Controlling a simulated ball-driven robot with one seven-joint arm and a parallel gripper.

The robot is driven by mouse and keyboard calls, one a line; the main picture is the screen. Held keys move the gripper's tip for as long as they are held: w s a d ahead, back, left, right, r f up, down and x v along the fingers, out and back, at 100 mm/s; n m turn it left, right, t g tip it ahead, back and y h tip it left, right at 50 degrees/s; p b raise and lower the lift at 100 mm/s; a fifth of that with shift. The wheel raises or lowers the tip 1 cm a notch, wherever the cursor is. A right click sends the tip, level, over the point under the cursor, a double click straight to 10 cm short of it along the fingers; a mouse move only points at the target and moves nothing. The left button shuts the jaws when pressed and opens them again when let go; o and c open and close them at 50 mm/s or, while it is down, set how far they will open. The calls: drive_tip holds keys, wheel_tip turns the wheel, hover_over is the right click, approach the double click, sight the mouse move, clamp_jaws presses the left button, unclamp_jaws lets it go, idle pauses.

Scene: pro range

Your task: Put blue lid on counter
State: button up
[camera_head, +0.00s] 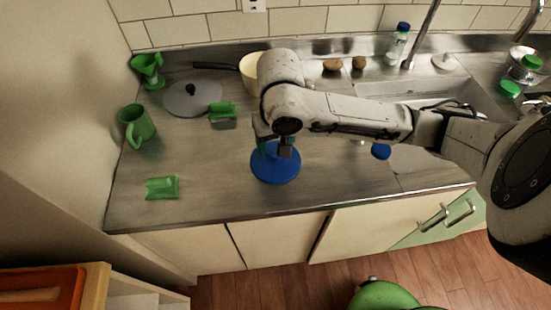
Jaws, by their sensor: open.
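The blue lid (275,167) is a round blue disc lying on the steel counter (215,187), near the counter's front middle. My gripper (275,153) is directly over it, pointing down, with its fingers open. The fingers overlap the lid's upper part in this view; I cannot tell whether they touch it. The lid's middle and back are partly hidden by the gripper.
Green items, including a mug (136,126) and a small block-like piece (162,188), stand at the left. A grey pan lid (192,98) and a cream pan (249,70) lie behind. A small blue object (381,151) sits near the sink. The counter's front left is mostly clear.

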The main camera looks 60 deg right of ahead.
sight(275, 154)
drive_tip(key=f, duration=0.5)
drive_tip(key=shift+w+d+p, duration=0.15)
drive_tip(key=shift+d+p, duration=0.2)
drive_tip(key=shift+d, duration=0.05)
clamp_jaws()
drive_tip(key=shift+r, duration=0.2)
